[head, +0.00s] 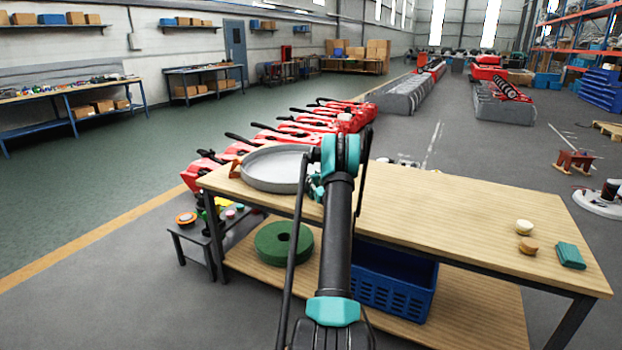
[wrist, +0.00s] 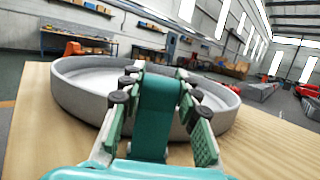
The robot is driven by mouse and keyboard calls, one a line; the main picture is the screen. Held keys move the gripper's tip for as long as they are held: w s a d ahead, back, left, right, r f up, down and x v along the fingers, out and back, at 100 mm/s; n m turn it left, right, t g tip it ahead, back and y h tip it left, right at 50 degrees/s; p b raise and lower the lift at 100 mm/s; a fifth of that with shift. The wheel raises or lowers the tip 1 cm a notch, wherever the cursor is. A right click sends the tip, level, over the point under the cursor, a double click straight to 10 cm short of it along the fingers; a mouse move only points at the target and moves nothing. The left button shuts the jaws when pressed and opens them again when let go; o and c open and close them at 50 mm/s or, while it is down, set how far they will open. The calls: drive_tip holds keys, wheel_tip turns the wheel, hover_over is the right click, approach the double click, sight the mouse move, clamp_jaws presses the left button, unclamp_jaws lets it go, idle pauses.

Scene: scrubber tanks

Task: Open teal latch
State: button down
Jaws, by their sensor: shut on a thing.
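The grey round tank (head: 272,170) sits on the left end of the wooden table and fills the middle of the wrist view (wrist: 85,90). The teal latch (wrist: 156,115) stands upright in front of the tank's near side, between the fingers of my gripper (wrist: 155,125). One finger is on each side of it, and my gripper is shut on it. In the head view my gripper (head: 316,187) is at the tank's right edge, partly hidden by my arm. The latch cannot be made out clearly there, and its lower end is hidden in the wrist view.
A teal block (head: 570,255), a cream round piece (head: 524,227) and a brown one (head: 527,245) lie on the table's right end. A blue crate (head: 394,282) and green ring pad (head: 284,244) are on the lower shelf. The table's middle (head: 440,215) is clear.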

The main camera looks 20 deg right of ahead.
sight(315, 178)
drive_tip(key=c, duration=1.1)
unclamp_jaws()
drive_tip(key=shift+s, duration=0.15)
drive_tip(key=v, duration=0.7)
drive_tip(key=shift+s+f, duration=0.1)
